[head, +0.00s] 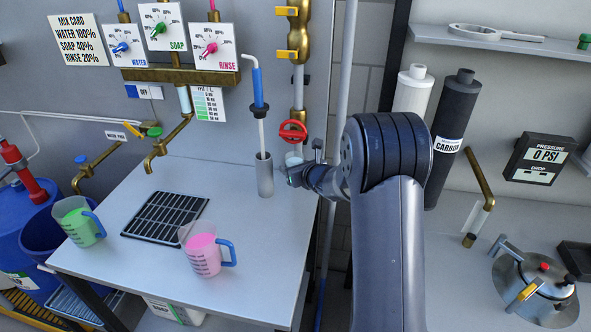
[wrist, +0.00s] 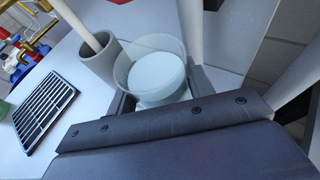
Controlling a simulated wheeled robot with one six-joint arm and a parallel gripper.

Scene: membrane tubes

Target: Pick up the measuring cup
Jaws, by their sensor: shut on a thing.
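My gripper (head: 292,177) is at the right back edge of the white table, mostly hidden behind my own arm in the head view. In the wrist view, my gripper (wrist: 160,95) is shut around a round translucent cup (wrist: 135,72) with pale bluish-white contents. Its handle and any markings are hidden, so I cannot tell if it is lifted off the table. In the head view only a pale part of the cup (head: 293,158) shows. Two other measuring cups with blue handles stand on the table: one with green liquid (head: 77,222) and one with pink liquid (head: 203,250).
A grey cylinder (head: 265,178) holding an upright rod stands just left of the cup. A black drain grate (head: 165,217) lies mid-table under a brass tap (head: 160,150). A red valve wheel (head: 292,131) is above the gripper. The front right of the table (head: 270,270) is clear.

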